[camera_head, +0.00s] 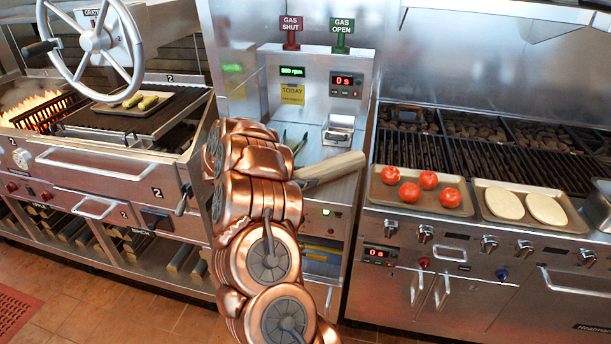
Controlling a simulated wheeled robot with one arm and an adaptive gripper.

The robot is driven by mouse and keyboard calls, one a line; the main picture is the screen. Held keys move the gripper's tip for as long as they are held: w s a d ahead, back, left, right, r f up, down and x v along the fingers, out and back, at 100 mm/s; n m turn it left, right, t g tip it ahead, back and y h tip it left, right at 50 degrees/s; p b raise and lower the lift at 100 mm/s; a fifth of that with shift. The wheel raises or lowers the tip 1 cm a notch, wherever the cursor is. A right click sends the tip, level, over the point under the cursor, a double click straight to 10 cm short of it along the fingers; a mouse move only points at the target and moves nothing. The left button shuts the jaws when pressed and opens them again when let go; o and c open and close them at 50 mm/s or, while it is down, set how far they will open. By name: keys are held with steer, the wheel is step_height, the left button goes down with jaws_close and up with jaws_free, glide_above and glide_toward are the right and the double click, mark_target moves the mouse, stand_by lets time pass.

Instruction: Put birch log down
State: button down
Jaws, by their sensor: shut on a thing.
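The birch log (338,167) is a pale, smooth stick that juts out to the right from behind my copper-coloured arm. It lies nearly level, its right end tilted slightly up. My gripper (306,182) is shut on its left end, and the arm hides most of the gripper and that end. The log shows in front of the steel counter of the narrow middle station (318,143). I cannot tell whether it touches that counter or hangs above it.
At right, a tray of tomatoes (409,192) and a tray with two pale flat pieces (525,204) sit before the grill grates (520,165). At left are a handwheel (91,41), flames (33,105) and a food tray (131,107). Logs fill low shelves (128,240).

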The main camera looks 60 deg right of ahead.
steer(key=shift+f, duration=0.1)
steer(key=shift+f, duration=0.1)
steer(key=shift+c, duration=1.1)
jaws_free()
steer(key=shift+f, duration=0.1)
steer(key=b+v, duration=0.3)
steer(key=v, duration=0.9)
